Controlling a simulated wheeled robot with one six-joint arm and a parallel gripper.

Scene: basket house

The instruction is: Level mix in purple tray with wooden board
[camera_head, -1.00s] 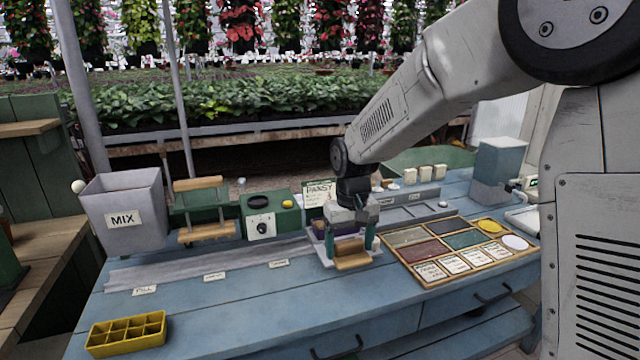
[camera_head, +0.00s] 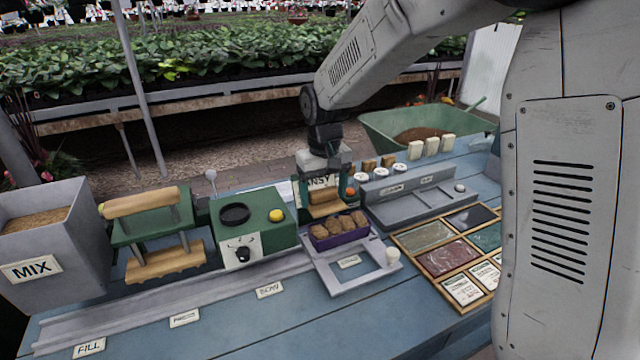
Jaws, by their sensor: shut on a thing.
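The purple tray (camera_head: 341,242) sits in a pale grey frame (camera_head: 345,280) on the blue bench, right of centre. Brown mix (camera_head: 338,226) fills it and stands in several rounded mounds. My gripper (camera_head: 325,197) is just behind the tray, fingers pointing down. It is shut on the wooden board (camera_head: 324,205), a light brown block held level between the fingers. The board is at the tray's far side; I cannot tell whether it touches the tray or the mix. A sign with "PANSY" lettering behind is partly hidden by my gripper.
A green box with a black dial and yellow button (camera_head: 253,228) stands left of the tray, near a green press (camera_head: 150,230) and a grey MIX bin (camera_head: 45,245). A grey stepped rack (camera_head: 415,200) and a wood-framed swatch panel (camera_head: 445,250) are on the right.

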